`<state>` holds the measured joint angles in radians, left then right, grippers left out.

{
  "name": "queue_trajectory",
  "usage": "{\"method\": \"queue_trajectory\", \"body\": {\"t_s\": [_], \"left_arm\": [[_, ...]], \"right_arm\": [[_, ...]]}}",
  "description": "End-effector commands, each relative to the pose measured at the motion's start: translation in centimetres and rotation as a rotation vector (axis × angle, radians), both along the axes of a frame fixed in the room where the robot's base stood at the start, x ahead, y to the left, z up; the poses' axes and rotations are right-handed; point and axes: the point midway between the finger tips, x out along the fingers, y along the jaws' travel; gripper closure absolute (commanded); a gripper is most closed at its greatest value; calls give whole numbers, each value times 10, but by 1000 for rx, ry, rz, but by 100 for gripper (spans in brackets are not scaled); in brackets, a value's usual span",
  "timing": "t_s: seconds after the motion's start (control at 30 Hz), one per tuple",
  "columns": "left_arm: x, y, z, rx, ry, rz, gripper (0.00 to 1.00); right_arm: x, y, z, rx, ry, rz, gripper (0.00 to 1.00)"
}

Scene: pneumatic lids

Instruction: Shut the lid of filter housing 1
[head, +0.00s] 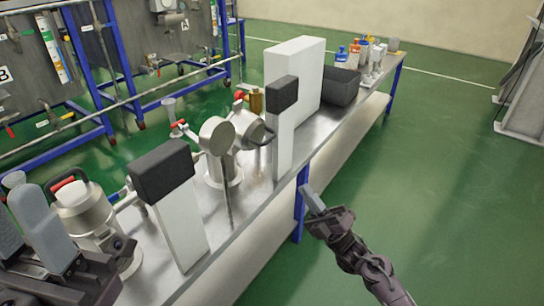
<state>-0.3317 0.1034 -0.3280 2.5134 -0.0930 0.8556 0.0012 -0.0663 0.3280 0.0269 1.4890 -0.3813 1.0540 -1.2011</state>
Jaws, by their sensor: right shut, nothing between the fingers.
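Two metal filter housings stand on the long steel bench; I see no numbers on them, so I cannot tell which is housing 1. The middle housing (223,172) has its round lid (217,136) raised and tilted up, with a dark curved handle beside it. The nearer housing (88,211) at the left has a red handle on top and looks closed. My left gripper (28,232) is at the lower left, in front of the nearer housing; its finger gap is unclear. My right gripper (312,198) is shut and empty, off the bench's front edge, apart from both housings.
Two white upright panels with black tops, one near (181,225) and one farther (283,135), stand along the bench's front edge. A large white box (293,75), a dark bin (340,87) and several bottles stand farther back. Green floor (440,170) is clear at right.

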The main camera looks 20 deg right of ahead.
Motion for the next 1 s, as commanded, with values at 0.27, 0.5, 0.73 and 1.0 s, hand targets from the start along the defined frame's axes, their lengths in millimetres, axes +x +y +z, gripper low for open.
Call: {"method": "queue_trajectory", "body": {"t_s": [0.27,0.5,0.73,1.0], "left_arm": [[1,-1,-3,2,-1,1,64],[1,-1,-7,4,-3,0,64],[1,-1,-6,5,-13,1,64],[1,-1,-4,4,-19,2,64]], "right_arm": [[34,25,42,4,-4,1,100],[60,44,71,3,0,1,100],[72,53,85,2,3,0,100],[73,54,87,2,4,1,100]]}}
